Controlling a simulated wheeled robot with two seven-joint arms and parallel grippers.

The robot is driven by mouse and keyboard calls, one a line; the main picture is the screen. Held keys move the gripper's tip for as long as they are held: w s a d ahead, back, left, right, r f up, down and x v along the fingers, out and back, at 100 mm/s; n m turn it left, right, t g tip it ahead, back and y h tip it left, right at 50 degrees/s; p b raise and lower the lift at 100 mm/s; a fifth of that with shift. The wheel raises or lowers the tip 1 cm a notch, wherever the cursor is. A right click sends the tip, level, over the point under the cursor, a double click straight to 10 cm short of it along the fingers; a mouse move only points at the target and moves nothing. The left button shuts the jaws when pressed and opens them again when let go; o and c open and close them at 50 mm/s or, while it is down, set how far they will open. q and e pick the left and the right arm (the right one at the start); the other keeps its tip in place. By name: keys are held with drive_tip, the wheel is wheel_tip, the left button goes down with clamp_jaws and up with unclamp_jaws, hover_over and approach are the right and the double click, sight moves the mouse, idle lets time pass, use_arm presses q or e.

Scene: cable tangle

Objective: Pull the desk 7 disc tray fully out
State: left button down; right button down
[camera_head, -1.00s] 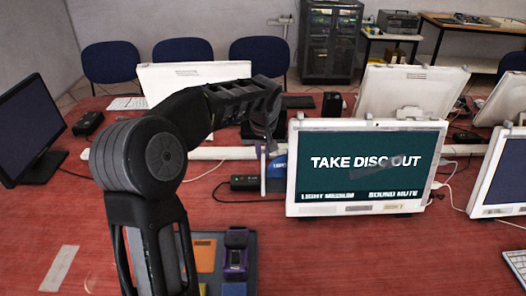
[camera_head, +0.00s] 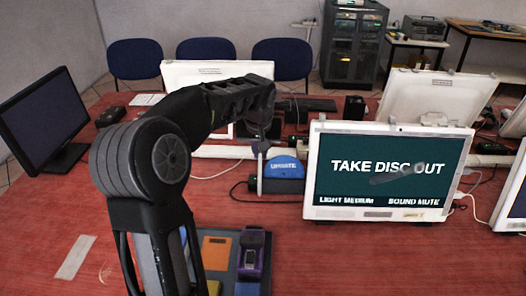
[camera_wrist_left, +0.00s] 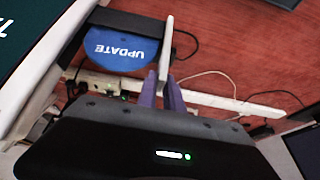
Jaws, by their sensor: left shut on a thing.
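The desk monitor (camera_head: 390,188) shows "TAKE DISC OUT" on its screen. The disc tray sticks out from its left side, with a blue disc (camera_head: 284,170) marked "UPDATE" on it. The tray's pale upright front plate (camera_head: 260,178) is at its left end. The left wrist view shows the same plate (camera_wrist_left: 166,50) beside the blue disc (camera_wrist_left: 124,46). My left gripper (camera_head: 259,148) is shut on the tray's front plate; its purple fingers (camera_wrist_left: 163,95) meet the plate in the wrist view. The tray's inner end is hidden. My right gripper is not in view.
A dark monitor (camera_head: 42,118) stands at the left. A mat of coloured devices (camera_head: 219,252) lies at the front, partly behind my arm. Black cables and a pale rail (camera_head: 215,152) run behind the tray. Red tabletop is bare left of the plate.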

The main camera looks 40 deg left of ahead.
use_arm(q)
drive_tip(key=c, duration=1.8)
unclamp_jaws()
drive_tip(key=shift+o, duration=0.2)
drive_tip(key=shift+r, duration=0.1)
drive_tip(key=v, duration=0.7)
drive_tip(key=shift+d+r, duration=0.2)
drive_tip(key=shift+r, duration=0.1)
drive_tip(key=shift+s+r, duration=0.1)
